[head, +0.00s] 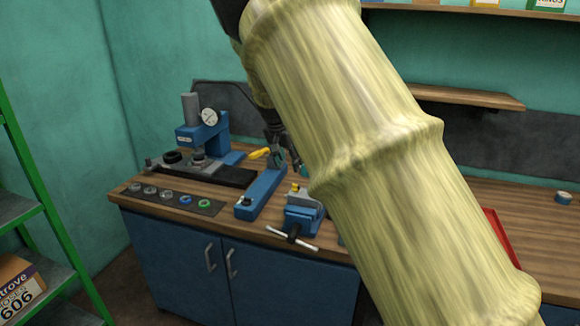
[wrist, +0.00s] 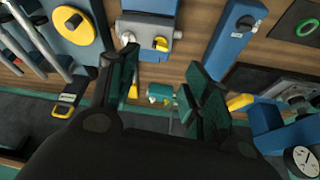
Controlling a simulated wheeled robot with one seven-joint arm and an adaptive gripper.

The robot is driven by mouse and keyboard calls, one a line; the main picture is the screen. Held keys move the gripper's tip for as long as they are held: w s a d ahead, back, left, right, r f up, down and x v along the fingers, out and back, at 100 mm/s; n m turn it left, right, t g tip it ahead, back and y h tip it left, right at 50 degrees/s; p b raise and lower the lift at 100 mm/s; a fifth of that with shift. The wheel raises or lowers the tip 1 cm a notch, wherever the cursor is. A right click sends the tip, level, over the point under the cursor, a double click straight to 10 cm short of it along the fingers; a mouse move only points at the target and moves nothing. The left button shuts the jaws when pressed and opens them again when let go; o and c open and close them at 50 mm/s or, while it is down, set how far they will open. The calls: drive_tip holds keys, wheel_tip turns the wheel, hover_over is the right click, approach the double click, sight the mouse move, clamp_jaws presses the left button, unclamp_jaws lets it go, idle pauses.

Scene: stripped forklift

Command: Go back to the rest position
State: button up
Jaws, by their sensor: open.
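My gripper (wrist: 165,88) is open in the wrist view, with two dark green finger pads spread apart and nothing held between them. In the head view my gripper (head: 285,155) shows small above the back of the workbench (head: 480,205), partly hidden behind my own pale yellow-sleeved arm. In the wrist view the vise (wrist: 147,35) and the clamp fixture (wrist: 232,40) lie beyond the fingers. I cannot tell the exact gap to them.
A blue gauge stand (head: 205,130) with a dial stands at the bench's left. A dark strip (head: 165,198) with several rings lies in front. A red tray (head: 497,240) is partly hidden at right. A wall shelf (head: 465,97) overhangs the bench; green shelving (head: 45,200) stands left.

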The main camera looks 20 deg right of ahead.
drive_tip(key=shift+r, duration=0.1)
drive_tip(key=s+d+f+n+p, duration=0.1)
drive_tip(key=s+d+f+p, duration=0.4)
drive_tip(key=d+f, duration=0.4)
drive_tip(key=s+d+f+n+g, duration=0.15)
drive_tip(key=s+d+f, duration=0.25)
drive_tip(key=s+f, duration=0.45)
drive_tip(key=s+a+f+n+g+y+b, duration=0.1)
drive_tip(key=s+a+f+n, duration=0.3)
drive_tip(key=s+f, duration=1.15)
drive_tip(key=s+a+f+n+y+b, duration=0.15)
drive_tip(key=s+a+f, duration=0.45)
drive_tip(key=s+f, duration=0.95)
drive_tip(key=s+a+b, duration=0.2)
drive_tip(key=s+a, duration=0.1)
drive_tip(key=s, duration=1.2)
drive_tip(key=shift+a+n+g+y, duration=0.3)
drive_tip(key=shift+g+y, duration=0.05)
drive_tip(key=shift+d, duration=0.1)
